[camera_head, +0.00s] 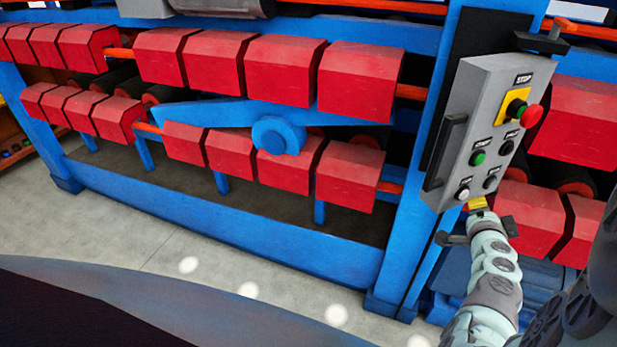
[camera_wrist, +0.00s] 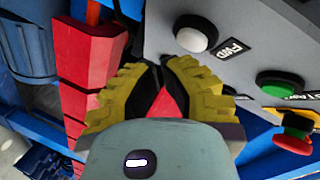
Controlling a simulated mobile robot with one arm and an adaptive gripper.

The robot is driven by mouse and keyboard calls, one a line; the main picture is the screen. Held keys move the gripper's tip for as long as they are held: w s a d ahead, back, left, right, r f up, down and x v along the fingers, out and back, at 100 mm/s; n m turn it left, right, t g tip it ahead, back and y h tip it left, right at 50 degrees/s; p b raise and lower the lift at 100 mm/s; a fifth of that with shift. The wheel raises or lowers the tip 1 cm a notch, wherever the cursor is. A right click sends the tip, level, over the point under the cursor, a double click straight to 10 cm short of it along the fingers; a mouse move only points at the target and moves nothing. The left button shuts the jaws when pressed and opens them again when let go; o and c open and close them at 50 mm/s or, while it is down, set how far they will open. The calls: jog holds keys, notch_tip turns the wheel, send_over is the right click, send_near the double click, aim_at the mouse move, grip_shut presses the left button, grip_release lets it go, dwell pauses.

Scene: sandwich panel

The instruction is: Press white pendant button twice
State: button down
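The grey pendant box (camera_head: 482,85) hangs on a blue post. Its white button (camera_head: 463,192) is at the lower left of the panel face. In the wrist view the white button (camera_wrist: 191,40) has a black ring, with an FWD label beside it. My gripper (camera_head: 478,203) is just below the panel's lower end, near the white button, its tips partly hidden in the head view. In the wrist view the yellow fingers (camera_wrist: 160,66) come together at the tips with nothing held. The white button lies above and right of the tips there, apart from them.
A green button (camera_head: 478,158), black buttons (camera_head: 507,146) and a red stop knob (camera_head: 530,116) on yellow share the panel. A dark handle (camera_head: 446,150) sticks out at its left. Red roller blocks (camera_head: 285,70) fill the blue frame behind. The floor (camera_head: 200,235) in front is clear.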

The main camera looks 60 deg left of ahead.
jog(key=shift+a, duration=0.15)
jog(key=shift+w+a, duration=0.1)
jog(key=shift+a, duration=0.15)
jog(key=shift+a+b, duration=0.3)
jog(key=shift+a, duration=0.3)
dwell(1.2)
jog(key=shift+d, duration=0.95)
jog(key=shift+d, duration=0.1)
jog(key=d, duration=0.2)
jog(key=s+d, duration=0.1)
jog(key=d, duration=0.1)
jog(key=shift+d+b, duration=0.4)
